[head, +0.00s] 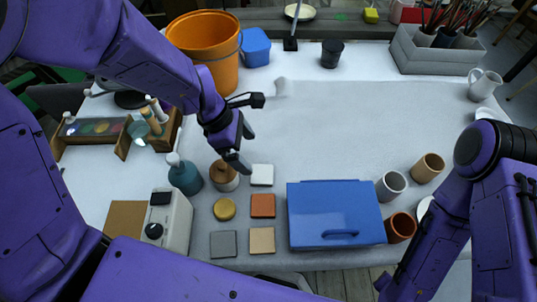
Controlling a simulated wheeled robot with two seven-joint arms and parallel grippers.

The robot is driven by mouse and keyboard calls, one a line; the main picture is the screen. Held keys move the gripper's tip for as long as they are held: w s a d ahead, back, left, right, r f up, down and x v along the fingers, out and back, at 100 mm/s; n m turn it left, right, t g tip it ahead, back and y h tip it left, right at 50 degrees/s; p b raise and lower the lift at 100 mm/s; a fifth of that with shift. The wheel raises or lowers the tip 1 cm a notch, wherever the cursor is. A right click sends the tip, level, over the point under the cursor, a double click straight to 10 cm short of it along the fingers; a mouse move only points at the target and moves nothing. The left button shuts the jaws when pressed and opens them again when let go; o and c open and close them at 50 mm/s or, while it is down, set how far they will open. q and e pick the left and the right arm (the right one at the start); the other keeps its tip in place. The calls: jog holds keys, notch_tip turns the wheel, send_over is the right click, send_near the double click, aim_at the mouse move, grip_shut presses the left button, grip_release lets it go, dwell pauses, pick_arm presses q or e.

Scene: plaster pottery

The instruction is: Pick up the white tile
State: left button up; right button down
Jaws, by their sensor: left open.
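The white tile (262,175) lies flat on the table, just above the orange-brown tile (263,205) and left of the blue case. My left gripper (242,152) is open and empty, pointing down above and slightly left of the white tile. It looks apart from the tile, though its exact height is hard to judge. My right arm comes in at the right edge; its gripper is out of the picture.
A brown-topped jar (223,176) and a teal bottle (184,175) stand close left of the white tile. Yellow, grey and tan (261,240) samples lie nearby. The blue case (335,214) is on the right. The table's middle (330,125) is clear.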

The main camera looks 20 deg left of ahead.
aim_at(261, 174)
pick_arm(q)
jog(key=x, duration=0.3)
jog(key=b+x, duration=0.1)
jog(key=shift+s+a+f, duration=0.1)
jog(key=shift+s+f, duration=0.1)
jog(key=shift+s, duration=0.1)
jog(key=x, duration=0.5)
jog(key=shift+a+f+b, duration=0.2)
jog(key=shift+f+b, duration=0.15)
jog(key=shift+f, duration=0.15)
jog(key=c, duration=1.2)
